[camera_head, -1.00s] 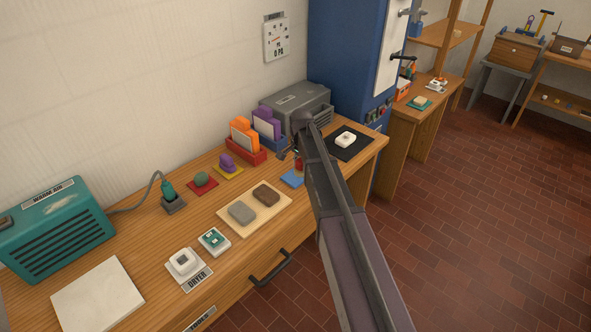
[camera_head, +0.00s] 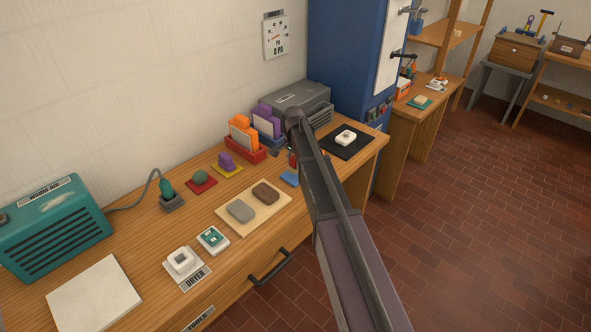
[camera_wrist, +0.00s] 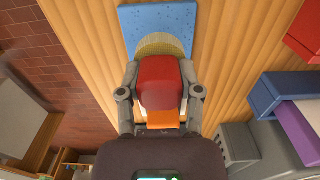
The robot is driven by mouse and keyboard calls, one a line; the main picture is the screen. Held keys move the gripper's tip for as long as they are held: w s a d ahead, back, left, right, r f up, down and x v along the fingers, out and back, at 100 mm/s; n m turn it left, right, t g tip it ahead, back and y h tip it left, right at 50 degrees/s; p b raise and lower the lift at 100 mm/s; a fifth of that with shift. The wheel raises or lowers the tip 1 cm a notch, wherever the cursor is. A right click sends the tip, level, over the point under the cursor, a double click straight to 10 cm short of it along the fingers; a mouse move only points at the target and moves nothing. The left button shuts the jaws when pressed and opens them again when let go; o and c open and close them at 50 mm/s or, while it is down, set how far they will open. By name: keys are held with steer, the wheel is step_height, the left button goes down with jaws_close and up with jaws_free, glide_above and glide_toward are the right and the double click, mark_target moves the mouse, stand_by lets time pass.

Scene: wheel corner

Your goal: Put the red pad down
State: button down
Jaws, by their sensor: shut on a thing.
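The red pad (camera_wrist: 160,82) is between the two fingers of my gripper (camera_wrist: 160,94) in the wrist view. A pale yellowish curved part shows at its far side, over the near edge of the blue mat (camera_wrist: 158,18). I cannot tell whether the pad touches the mat or the bench. In the head view, a bit of the red pad (camera_head: 292,159) shows beside my arm, behind the blue mat (camera_head: 289,179), which my arm partly covers. My gripper is mostly hidden there.
On the bench, a green pad sits on a red mat (camera_head: 210,183) and a purple pad on a yellow mat (camera_head: 236,170). A board (camera_head: 248,220) with two blocks lies in front. File holders (camera_head: 246,148) and a grey box (camera_head: 305,97) stand behind. A black mat (camera_head: 361,149) is at right.

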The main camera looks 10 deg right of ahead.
mark_target(294, 158)
steer(key=shift+f+b, duration=0.7)
steer(key=shift+f, duration=0.3)
steer(key=shift+f, duration=0.15)
steer(key=shift+c, duration=1.3)
jaws_free()
steer(key=shift+r, duration=0.2)
step_height(294, 158, up, 12)
steer(key=p, duration=1.2)
steer(key=s+n, duration=1)
steer(key=s, duration=1.9)
steer(key=shift+s+d+n, duration=0.15)
steer(key=shift+d+n, duration=0.1)
steer(key=shift+n, duration=0.15)
